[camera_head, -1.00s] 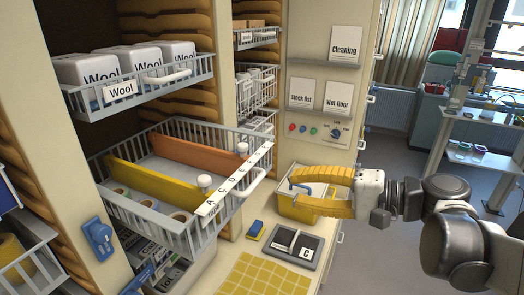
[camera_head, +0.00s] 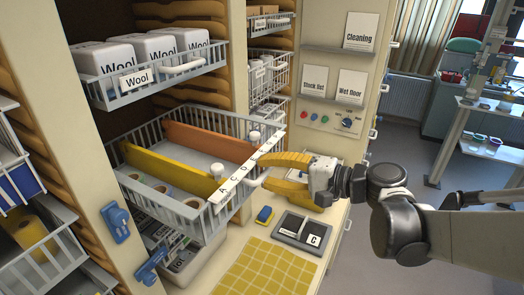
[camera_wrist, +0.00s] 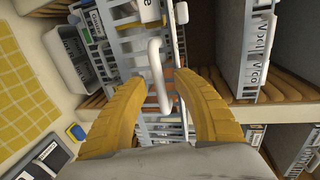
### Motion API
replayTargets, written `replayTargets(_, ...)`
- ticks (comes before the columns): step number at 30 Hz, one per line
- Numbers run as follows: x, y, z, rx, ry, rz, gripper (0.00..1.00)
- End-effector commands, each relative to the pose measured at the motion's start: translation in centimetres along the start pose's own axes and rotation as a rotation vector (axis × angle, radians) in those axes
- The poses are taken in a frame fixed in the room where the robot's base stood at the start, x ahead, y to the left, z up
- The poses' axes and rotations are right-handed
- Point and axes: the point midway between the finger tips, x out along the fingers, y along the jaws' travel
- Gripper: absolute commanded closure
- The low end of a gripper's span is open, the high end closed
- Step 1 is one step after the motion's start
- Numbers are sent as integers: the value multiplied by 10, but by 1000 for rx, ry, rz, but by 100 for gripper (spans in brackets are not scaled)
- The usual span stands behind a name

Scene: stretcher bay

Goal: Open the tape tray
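The tape tray is a grey wire basket (camera_head: 145,212) with tape rolls (camera_head: 163,190) along its near side and a yellow and an orange divider. It juts out from the cabinet in the head view. A white label strip with letters runs along its front edge, with a pale handle (camera_head: 256,182) below. My gripper (camera_head: 270,171) is open at this handle. In the wrist view the white bar handle (camera_wrist: 158,72) lies between my two yellow fingers (camera_wrist: 160,80), with gaps on both sides.
A wire basket labelled Wool (camera_head: 205,77) hangs above the tray. Below are a counter with a yellow checked mat (camera_head: 258,268), a blue-and-yellow block (camera_head: 265,215) and a dark label holder (camera_head: 300,231). A panel with buttons (camera_head: 325,118) stands behind my gripper. Open floor lies at right.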

Motion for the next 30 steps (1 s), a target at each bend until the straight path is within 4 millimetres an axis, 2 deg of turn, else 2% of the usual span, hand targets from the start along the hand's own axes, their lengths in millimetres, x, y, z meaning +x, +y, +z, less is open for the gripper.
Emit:
replayTargets(9, 4, 0, 0, 0, 1, 0, 66)
replayTargets(10, 4, 0, 0, 0, 1, 0, 70)
replayTargets(13, 4, 0, 0, 0, 1, 0, 100)
replayTargets(19, 2, 0, 0, 1, 1, 0, 100)
replayTargets(30, -58, 14, -2, 1, 4, 1, 100)
